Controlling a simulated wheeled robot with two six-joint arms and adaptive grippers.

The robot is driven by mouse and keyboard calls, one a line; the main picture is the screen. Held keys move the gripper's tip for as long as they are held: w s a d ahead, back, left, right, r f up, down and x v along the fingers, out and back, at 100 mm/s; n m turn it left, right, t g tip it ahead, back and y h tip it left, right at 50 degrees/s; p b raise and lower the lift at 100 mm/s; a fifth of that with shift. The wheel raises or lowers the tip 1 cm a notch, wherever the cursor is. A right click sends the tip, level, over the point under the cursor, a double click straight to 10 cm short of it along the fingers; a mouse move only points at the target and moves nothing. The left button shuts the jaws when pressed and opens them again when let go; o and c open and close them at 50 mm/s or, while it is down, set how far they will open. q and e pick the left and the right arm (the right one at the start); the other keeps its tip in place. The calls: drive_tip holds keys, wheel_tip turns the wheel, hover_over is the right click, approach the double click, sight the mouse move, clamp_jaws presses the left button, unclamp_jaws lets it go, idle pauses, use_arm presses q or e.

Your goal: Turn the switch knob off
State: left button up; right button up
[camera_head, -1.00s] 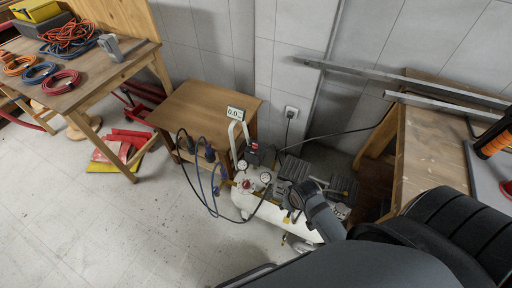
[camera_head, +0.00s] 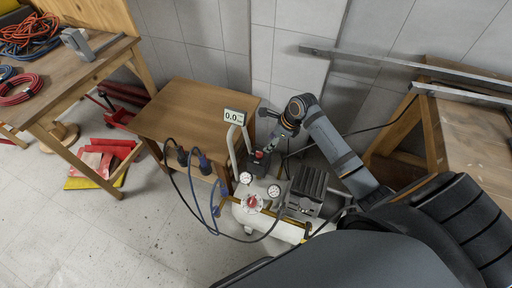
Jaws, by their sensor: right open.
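The white air compressor (camera_head: 285,227) stands on the floor in the middle of the camera_head view. Its black switch box (camera_head: 258,167) carries a small red switch knob (camera_head: 259,155) on top. My right arm comes in from the lower right, and its gripper (camera_head: 268,150) points down and left, close at the right of the red knob. The gripper is open. Whether its fingers touch or surround the knob is too small to tell. My left gripper is out of view.
A red-centred dial (camera_head: 252,203) sits below two gauges. A wooden side table (camera_head: 187,108) is left. A workbench (camera_head: 470,140) with metal bars is right. Blue and black hoses hang in front.

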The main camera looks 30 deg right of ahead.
sight(261, 153)
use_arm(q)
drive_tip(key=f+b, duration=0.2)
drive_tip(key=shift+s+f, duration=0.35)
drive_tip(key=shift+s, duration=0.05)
use_arm(e)
drive_tip(key=shift+m, duration=0.3)
drive_tip(key=x, duration=1)
drive_tip(key=shift+w, duration=0.2)
drive_tip(key=shift+c, duration=0.2)
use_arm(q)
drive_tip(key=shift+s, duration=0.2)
use_arm(e)
drive_tip(key=shift+r, duration=0.1)
clamp_jaws()
